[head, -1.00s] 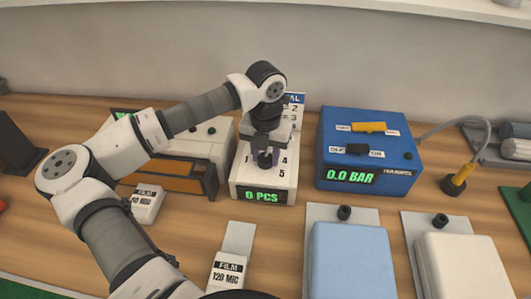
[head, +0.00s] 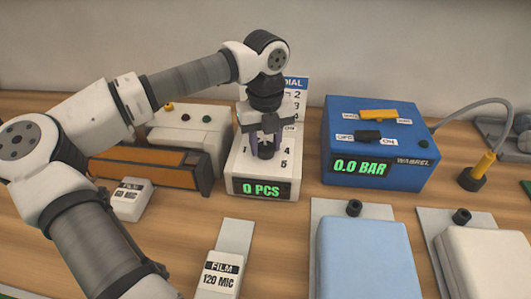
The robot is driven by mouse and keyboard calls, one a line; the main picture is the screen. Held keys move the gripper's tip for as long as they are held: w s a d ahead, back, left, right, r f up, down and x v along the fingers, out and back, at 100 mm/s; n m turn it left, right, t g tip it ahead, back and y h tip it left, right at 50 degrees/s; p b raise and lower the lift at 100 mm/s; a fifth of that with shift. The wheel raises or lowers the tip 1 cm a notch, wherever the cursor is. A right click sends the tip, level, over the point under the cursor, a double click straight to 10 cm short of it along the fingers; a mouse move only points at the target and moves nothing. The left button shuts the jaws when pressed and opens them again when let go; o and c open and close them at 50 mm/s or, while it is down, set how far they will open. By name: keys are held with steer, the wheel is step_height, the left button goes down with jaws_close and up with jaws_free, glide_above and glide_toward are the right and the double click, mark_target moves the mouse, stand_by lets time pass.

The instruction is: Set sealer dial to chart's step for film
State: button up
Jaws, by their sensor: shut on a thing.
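The white unit (head: 235,180) with a "0 PCS" display stands mid-table. A dark dial knob (head: 266,151) is on its top, with numbers such as 1, 4 and 5 printed around it. My gripper (head: 266,142) points down over the unit and is shut on the dial knob. The knob's pointer setting is hidden. The chart (head: 299,99), headed "DIAL", stands behind and is partly covered by my arm; 2, 3 and 4 show. A film pack (head: 219,273) in front reads "FILM 120 MIC". Another film pack (head: 132,200) lies at left; its number is unclear.
A blue box (head: 340,130) reading "0.0 BAR", with yellow and black levers, stands right. An orange-barred machine (head: 150,168) stands left. Blue (head: 370,255) and white (head: 490,262) pads lie front right.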

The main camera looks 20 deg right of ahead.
mark_target(266, 145)
steer(key=shift+n+b, duration=1.25)
steer(key=shift+n, duration=0.15)
steer(key=o, duration=1)
steer(key=shift+r, duration=0.1)
step_height(266, 145, up, 14)
steer(key=shift+f+b, duration=0.15)
steer(key=shift+b, duration=0.15)
